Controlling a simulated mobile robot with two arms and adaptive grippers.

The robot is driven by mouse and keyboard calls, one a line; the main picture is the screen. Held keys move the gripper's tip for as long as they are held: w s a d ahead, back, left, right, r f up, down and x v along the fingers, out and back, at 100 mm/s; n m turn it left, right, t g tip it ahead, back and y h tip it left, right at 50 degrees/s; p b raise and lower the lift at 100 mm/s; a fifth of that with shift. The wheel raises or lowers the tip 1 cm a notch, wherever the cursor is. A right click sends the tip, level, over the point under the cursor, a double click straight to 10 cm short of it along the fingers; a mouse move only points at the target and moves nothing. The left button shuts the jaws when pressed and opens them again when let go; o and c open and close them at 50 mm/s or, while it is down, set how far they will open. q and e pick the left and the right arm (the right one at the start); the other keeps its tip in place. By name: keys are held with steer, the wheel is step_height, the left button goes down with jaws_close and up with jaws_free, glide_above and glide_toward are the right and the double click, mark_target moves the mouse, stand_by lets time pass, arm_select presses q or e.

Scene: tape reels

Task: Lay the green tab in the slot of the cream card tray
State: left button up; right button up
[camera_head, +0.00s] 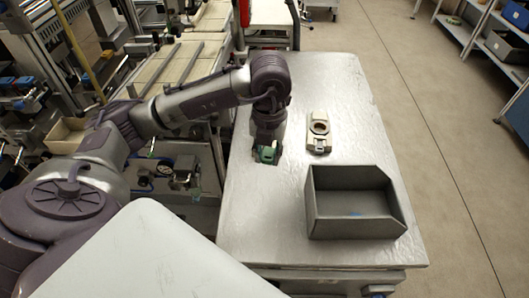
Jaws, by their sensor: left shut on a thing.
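My left gripper (267,156) points down over the left part of the metal table. It is shut on a small green thing, which I take to be the green tab (267,153); the fingers hide part of it. A small cream piece with a round dark ring (319,132) lies on the table to the right of the gripper, apart from it. It appears to be the cream card tray, but its slot is too small to make out. My right gripper is not in view.
An open grey bin (322,225) stands on the table's front right, with a small blue spot inside. The metal table (330,85) is clear behind the cream piece. Machinery with rails stands to the left, and shelves (490,40) at the far right beyond open floor.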

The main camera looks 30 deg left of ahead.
arm_select(q)
steer(key=shift+w+a+f+n, duration=0.1)
steer(key=shift+w+a+n, duration=0.05)
steer(key=shift+n, duration=0.25)
steer(key=w+a+f+p, duration=0.1)
steer(key=w+a+f, duration=0.1)
steer(key=w+f, duration=0.1)
steer(key=w+a+f+p, duration=0.2)
steer(key=w+f, duration=0.1)
steer(key=f, duration=0.1)
steer(key=w+a+f+p, duration=0.1)
steer(key=w+a+f, duration=0.2)
steer(key=f, duration=0.1)
steer(key=shift+f+b, duration=0.4)
steer(key=shift+f, duration=0.15)
steer(key=o, duration=0.7)
steer(key=shift+o, duration=0.2)
